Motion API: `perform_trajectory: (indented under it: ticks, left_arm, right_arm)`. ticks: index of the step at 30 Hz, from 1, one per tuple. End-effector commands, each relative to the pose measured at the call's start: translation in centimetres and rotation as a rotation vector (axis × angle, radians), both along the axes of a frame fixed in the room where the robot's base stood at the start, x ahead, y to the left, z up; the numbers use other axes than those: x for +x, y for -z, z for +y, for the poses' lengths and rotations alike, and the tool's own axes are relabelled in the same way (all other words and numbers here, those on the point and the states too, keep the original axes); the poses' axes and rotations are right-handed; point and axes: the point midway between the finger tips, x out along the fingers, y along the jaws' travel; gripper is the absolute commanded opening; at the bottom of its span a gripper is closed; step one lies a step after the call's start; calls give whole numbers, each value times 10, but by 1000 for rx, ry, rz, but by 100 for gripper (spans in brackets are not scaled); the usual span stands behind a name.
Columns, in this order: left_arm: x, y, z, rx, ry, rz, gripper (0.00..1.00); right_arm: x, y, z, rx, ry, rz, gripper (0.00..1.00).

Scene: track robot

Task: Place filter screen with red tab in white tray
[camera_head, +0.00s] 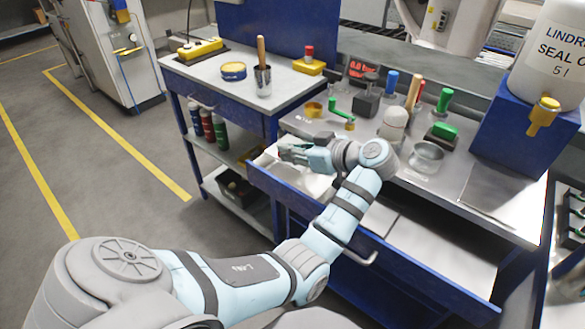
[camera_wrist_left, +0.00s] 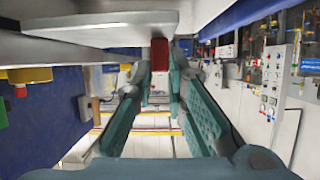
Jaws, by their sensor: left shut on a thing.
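My left gripper (camera_head: 290,152) reaches over the left end of the open drawer, below the edge of the workbench top. In the left wrist view its teal fingers (camera_wrist_left: 160,75) are shut on a small red tab (camera_wrist_left: 159,53). The filter screen itself cannot be made out; a pale flat plate (camera_wrist_left: 105,30) lies across the top of that view, and I cannot tell what it is. A white tray (camera_head: 308,184) seems to lie in the drawer under my gripper, partly hidden by my arm. My right gripper is not in view.
The open blue drawer (camera_head: 440,281) has a grey handle (camera_head: 357,257). On the bench stand a green-handled tool (camera_head: 340,117), a metal bowl (camera_head: 426,157), a white-topped jar (camera_head: 393,123) and a large canister (camera_head: 550,55). A side table (camera_head: 215,75) stands left. The floor at left is clear.

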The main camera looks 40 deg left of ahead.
Motion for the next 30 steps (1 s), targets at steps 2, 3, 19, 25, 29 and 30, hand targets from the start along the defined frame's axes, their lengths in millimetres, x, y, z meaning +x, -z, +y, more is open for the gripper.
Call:
perform_trajectory:
  ticks: [2, 3, 19, 25, 29, 30]
  left_arm:
    - [0, 17, 0, 1, 1, 4, 0]
    - [0, 27, 0, 2, 1, 5, 0]
    - [0, 58, 0, 0, 0, 1, 14]
    - [0, 57, 0, 0, 0, 1, 33]
    - [0, 56, 0, 0, 0, 1, 33]
    - [0, 56, 0, 0, 0, 1, 33]
  right_arm:
    - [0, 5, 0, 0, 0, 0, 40]
    - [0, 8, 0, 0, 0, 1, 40]
    - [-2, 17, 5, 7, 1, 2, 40]
    - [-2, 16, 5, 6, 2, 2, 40]
    - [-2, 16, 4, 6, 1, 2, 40]
    - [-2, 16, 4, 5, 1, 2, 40]
